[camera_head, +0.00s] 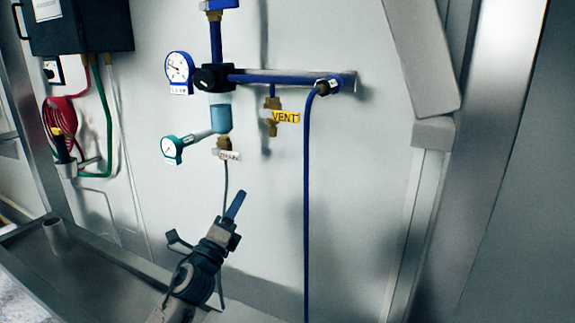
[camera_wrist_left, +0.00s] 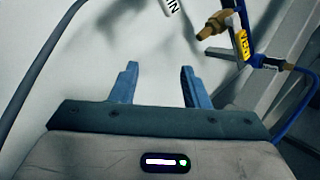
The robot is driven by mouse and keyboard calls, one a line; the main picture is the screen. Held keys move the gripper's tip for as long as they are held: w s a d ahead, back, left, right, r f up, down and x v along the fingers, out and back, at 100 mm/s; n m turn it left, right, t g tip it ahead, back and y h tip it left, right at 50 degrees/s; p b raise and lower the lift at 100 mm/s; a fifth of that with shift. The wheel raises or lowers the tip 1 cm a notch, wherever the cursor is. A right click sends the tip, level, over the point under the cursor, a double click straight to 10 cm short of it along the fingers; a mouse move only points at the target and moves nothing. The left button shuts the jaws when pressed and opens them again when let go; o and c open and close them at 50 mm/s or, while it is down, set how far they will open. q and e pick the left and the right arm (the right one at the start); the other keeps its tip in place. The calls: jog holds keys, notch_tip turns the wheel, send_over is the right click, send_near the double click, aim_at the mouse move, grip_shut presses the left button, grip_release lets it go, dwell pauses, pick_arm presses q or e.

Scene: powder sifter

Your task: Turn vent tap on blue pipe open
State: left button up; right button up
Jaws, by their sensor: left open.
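The vent tap (camera_head: 285,117) has a yellow handle marked VENT and hangs on a brass fitting (camera_head: 271,115) below the blue pipe (camera_head: 265,77) on the wall. In the left wrist view its yellow handle (camera_wrist_left: 241,44) and brass end (camera_wrist_left: 212,26) show at the upper right. My left gripper (camera_head: 236,206) is below and left of the tap, apart from it. Its two blue fingers (camera_wrist_left: 160,72) stand apart with nothing between them. My right gripper is in neither view.
A clear blue bowl (camera_head: 221,113), a round gauge (camera_head: 180,67) and a teal gauge (camera_head: 171,149) sit left of the tap. A thin blue hose (camera_head: 306,210) hangs to its right. A metal post (camera_head: 495,150) stands farther right.

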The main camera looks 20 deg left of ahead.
aim_at(283, 116)
pick_arm(q)
notch_tip(283, 116, up, 20)
jog(key=d+n+g+h, duration=0.2)
jog(key=n+g+h, duration=1)
jog(key=n, duration=2.2)
jog(key=p+x, duration=0.4)
jog(key=x, duration=0.5)
jog(key=shift+w+d+r+p, duration=0.15)
jog(key=shift+d+r+p, duration=0.05)
jog(key=shift+d+p, duration=0.1)
jog(key=shift+w+d+f+m, duration=0.1)
jog(key=shift+w+d+m, duration=0.2)
jog(key=shift+w+d, duration=0.1)
grip_shut()
